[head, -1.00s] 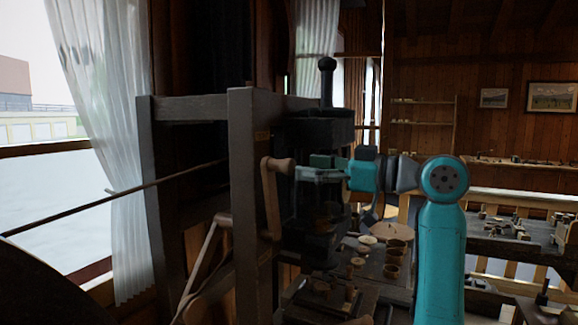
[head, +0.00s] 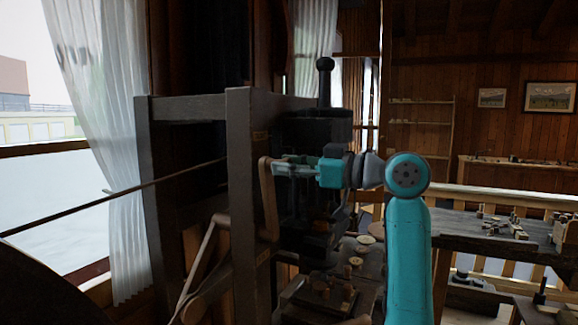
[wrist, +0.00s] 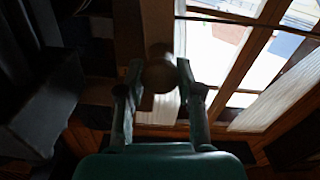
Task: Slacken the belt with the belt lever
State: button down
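A lever with a pale arm (head: 268,200) and a rounded wooden knob stands upright on the front post of the dark machine frame; I take it for the belt lever. Its knob is mostly hidden by my gripper (head: 280,165) in the head view. In the wrist view the knob (wrist: 160,72) sits between the fingertips of my gripper (wrist: 160,66), one finger on each side. The fingers are spread about as wide as the knob, and I see no clear grip on it.
The dark post (head: 241,180) stands close left of my gripper. A long thin rod (head: 120,189) runs leftward from the frame. A bench with turned wooden pieces (head: 335,292) lies below my arm. A window with a white curtain (head: 115,150) is at left.

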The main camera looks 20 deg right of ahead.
jog(key=shift+a, duration=0.1)
jog(key=s+a+f+n, duration=0.5)
jog(key=s+a, duration=0.1)
jog(key=shift+s+a+n, duration=0.25)
jog(key=shift+s+n, duration=0.05)
jog(key=shift+n, duration=0.1)
dwell(0.4)
jog(key=shift+f, duration=0.2)
jog(key=c, duration=0.7)
grip_release()
jog(key=shift+c, duration=0.2)
jog(key=shift+r, duration=0.1)
jog(key=shift+s+d, duration=0.1)
